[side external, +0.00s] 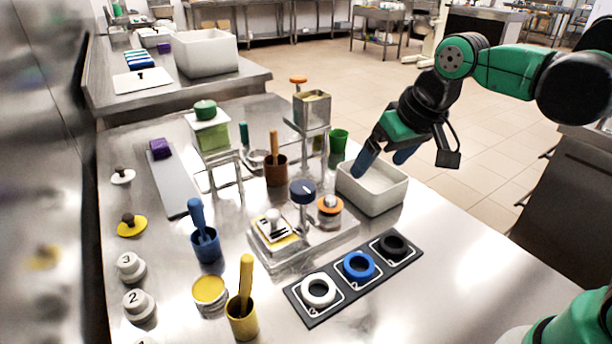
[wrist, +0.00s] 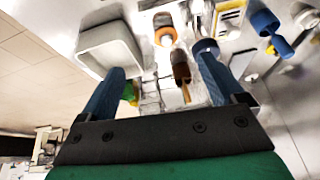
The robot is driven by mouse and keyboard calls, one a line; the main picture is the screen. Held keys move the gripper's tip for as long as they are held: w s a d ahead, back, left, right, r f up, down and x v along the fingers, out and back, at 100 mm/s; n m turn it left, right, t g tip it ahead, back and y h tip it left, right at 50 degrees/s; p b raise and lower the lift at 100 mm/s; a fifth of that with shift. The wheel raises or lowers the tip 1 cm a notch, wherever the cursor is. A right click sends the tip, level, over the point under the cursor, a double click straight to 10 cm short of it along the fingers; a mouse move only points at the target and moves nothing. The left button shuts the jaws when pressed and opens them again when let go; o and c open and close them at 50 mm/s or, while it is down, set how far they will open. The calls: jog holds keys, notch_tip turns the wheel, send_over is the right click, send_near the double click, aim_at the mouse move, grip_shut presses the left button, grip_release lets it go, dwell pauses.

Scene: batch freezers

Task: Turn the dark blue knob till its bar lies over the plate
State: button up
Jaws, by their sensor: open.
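The dark blue knob (side external: 303,190) sits on top of an upright metal post on a low metal base (side external: 290,262). A small white mark shows on its top; I cannot make out which way a bar points. A small white and yellow square plate (side external: 270,237) with a pale knob on it lies on the base, left of the post. My gripper (side external: 383,160) is open and empty, above the white bin and to the right of the knob. In the wrist view the dark blue knob (wrist: 205,46) shows just beyond the right fingertip of my gripper (wrist: 160,64).
An orange-topped jar (side external: 330,206) stands close right of the post. The white bin (side external: 373,200) is behind it. A dark tray (side external: 335,297) with white, blue and black rings lies in front. Brown (side external: 276,172), blue (side external: 206,247) and yellow (side external: 242,320) cups stand around. The right front table is clear.

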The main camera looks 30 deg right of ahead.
aim_at(303, 187)
jog(key=w+a+g, duration=0.1)
jog(key=w+a, duration=0.1)
jog(key=w, duration=0.1)
jog(key=w+a+m+g, duration=0.1)
jog(key=w+a+g, duration=0.1)
jog(key=w, duration=0.1)
jog(key=w+a+f+m+g, duration=0.1)
jog(key=w+a, duration=0.1)
jog(key=w, duration=0.1)
jog(key=shift+w+a+g, duration=0.1)
jog(key=shift+a+g, duration=0.1)
jog(key=shift+g, duration=0.1)
jog(key=shift+w+a+f, duration=0.15)
jog(key=shift+a+f, duration=0.05)
jog(key=shift+f, duration=0.05)
jog(key=shift+w+a+f, duration=0.15)
jog(key=shift+f, duration=2.8)
jog(key=c, duration=1.3)
